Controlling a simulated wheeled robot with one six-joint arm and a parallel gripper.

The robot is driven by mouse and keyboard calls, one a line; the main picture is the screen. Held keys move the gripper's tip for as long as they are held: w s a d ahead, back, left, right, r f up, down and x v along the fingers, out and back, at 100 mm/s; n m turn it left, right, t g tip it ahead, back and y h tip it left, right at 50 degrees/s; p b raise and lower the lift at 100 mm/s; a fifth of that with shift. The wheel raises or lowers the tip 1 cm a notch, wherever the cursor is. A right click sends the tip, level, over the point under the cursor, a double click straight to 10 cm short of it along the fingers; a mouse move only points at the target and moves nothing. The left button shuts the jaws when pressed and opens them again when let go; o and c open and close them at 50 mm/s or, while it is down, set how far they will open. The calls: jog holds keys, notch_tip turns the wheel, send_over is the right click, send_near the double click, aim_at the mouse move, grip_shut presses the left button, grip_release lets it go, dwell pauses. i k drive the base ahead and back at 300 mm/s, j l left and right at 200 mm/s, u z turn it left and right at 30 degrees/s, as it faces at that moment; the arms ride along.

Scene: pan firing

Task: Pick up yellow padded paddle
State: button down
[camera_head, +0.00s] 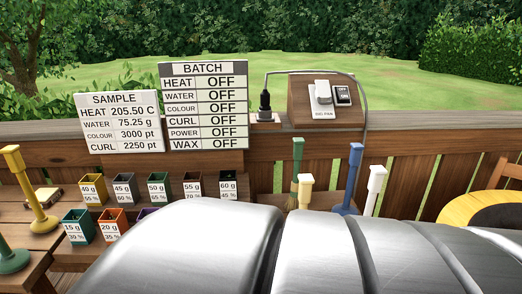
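A yellow paddle-like tool (36,195) stands at the far left on the wooden bench. It has a thin shaft, a block-shaped top and a round, flat foot, and it leans slightly. I cannot tell whether its foot is padded. A paler cream-yellow handle (305,191) stands upright right of centre, its lower part hidden behind my large grey arm link. My gripper is not in view.
A green tool (12,258) stands near the yellow one. Several small labelled bins (95,189) sit centre-left below two signboards (203,105). Green (296,160), blue (350,180) and white (375,188) handles stand right of centre. A round yellow-rimmed object (462,209) is at right.

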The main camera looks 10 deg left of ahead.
aim_at(44, 223)
jog(key=u, duration=1.9)
